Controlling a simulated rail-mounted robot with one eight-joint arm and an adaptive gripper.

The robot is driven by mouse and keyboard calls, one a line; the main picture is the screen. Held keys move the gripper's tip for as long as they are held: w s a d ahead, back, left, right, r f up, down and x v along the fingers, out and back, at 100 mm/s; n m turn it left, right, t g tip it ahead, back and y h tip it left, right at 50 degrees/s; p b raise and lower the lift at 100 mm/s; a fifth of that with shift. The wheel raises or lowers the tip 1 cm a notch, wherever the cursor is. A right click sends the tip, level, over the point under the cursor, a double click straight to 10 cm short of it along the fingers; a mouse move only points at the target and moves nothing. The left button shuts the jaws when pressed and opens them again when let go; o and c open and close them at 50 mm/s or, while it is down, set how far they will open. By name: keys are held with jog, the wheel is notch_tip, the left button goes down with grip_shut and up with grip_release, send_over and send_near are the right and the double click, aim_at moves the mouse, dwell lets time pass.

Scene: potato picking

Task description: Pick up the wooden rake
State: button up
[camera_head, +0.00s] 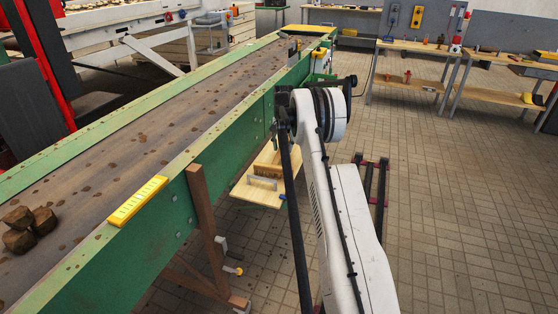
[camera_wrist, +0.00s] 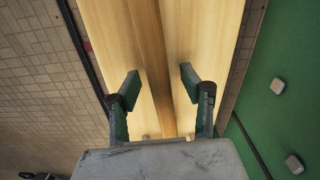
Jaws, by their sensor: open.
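In the wrist view, my gripper (camera_wrist: 160,80) is open, with its two fingers apart and nothing between their tips. Beyond the fingers lies a pale wooden surface with a darker brown wooden strip (camera_wrist: 150,45) running lengthwise through the gap. The strip may be part of the wooden rake; its ends and any teeth do not show, so I cannot tell. Whether the fingers touch the wood is not clear. In the head view, a pale wooden shelf (camera_head: 247,191) beside the conveyor bears a small brown block (camera_head: 268,170). My arm largely hides the gripper there.
The green-sided conveyor (camera_head: 105,262) with scattered clods runs along the left. A yellow strip (camera_head: 138,201) lies on its edge, and a wooden post (camera_head: 206,225) stands beside the shelf. Workbenches (camera_head: 415,47) stand at the back right. The tiled floor (camera_head: 460,190) on the right is clear.

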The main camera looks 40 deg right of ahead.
grip_shut()
jog(key=shift+r, duration=0.1)
dwell(0.4)
